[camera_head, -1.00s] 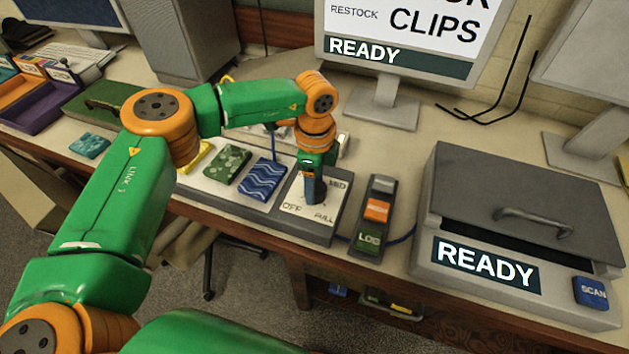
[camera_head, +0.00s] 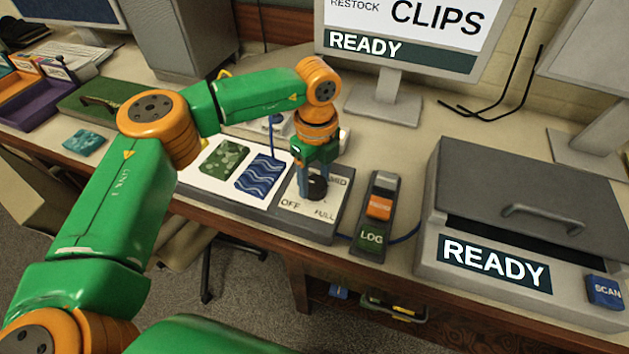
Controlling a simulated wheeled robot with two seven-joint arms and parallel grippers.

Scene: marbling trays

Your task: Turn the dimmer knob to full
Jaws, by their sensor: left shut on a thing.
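The dimmer knob (camera_head: 317,188) is a dark round knob on a white plate (camera_head: 313,208) marked OFF, MED and FULL, at the right end of a grey base. My left gripper (camera_head: 314,182) points down over the plate and is shut on the knob, one finger on each side. The fingers hide much of the knob, and I cannot make out a pointer on it. The MED label is partly covered. My right gripper is not in view.
Green (camera_head: 224,158) and blue (camera_head: 263,176) patterned swatches lie left of the plate. A LOG switch box (camera_head: 375,238) stands close on its right, then a grey lidded machine (camera_head: 525,180) with a READY display. A monitor (camera_head: 398,40) stands behind. The desk's front edge is near.

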